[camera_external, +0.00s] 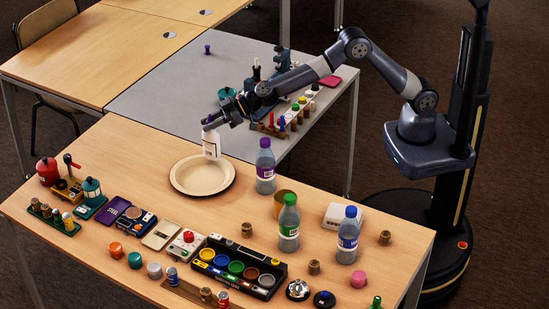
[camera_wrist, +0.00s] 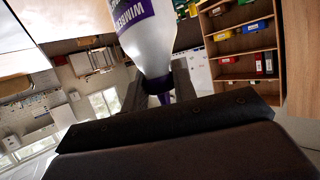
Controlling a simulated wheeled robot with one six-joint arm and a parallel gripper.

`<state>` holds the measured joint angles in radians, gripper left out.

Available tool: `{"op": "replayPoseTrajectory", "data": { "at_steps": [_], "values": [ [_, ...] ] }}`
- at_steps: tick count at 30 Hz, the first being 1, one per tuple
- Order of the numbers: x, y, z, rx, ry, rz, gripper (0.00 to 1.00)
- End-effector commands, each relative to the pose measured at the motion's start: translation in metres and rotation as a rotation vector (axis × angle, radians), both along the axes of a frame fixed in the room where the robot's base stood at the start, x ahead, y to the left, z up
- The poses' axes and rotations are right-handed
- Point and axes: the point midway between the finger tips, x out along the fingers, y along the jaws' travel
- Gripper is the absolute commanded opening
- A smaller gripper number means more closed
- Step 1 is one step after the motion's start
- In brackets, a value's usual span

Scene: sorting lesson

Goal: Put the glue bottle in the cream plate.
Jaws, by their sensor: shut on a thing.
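The glue bottle (camera_external: 211,145) is white with a purple nozzle. My gripper (camera_external: 211,123) is shut on it at the nozzle end, and the bottle hangs below, slightly tilted. In the wrist view the white body of the glue bottle (camera_wrist: 143,40) with its purple label juts out from between the fingers (camera_wrist: 160,92). The round cream plate (camera_external: 199,184) lies empty on the wooden table. The bottle's lower end overlaps the plate's far right part in the outside view. I cannot tell whether it touches the plate.
A clear bottle with a purple cap (camera_external: 265,168) stands just right of the plate. Further right are a green-capped bottle (camera_external: 289,225) and a blue-capped bottle (camera_external: 348,238). A black tray of coloured cups (camera_external: 262,288) lies in front. The wood left of the plate is clear.

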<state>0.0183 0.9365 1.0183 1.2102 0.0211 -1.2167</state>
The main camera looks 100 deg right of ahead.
Motion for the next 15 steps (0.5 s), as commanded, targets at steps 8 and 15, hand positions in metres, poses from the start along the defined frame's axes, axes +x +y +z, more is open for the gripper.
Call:
{"op": "replayPoseTrajectory", "data": {
  "at_steps": [8, 15],
  "values": [
    [0.0, 0.0, -0.04, 0.0, -0.001, -0.001, 0.0],
    [0.0, 0.0, -0.047, 0.001, -0.001, -0.001, 0.0]
  ]
}}
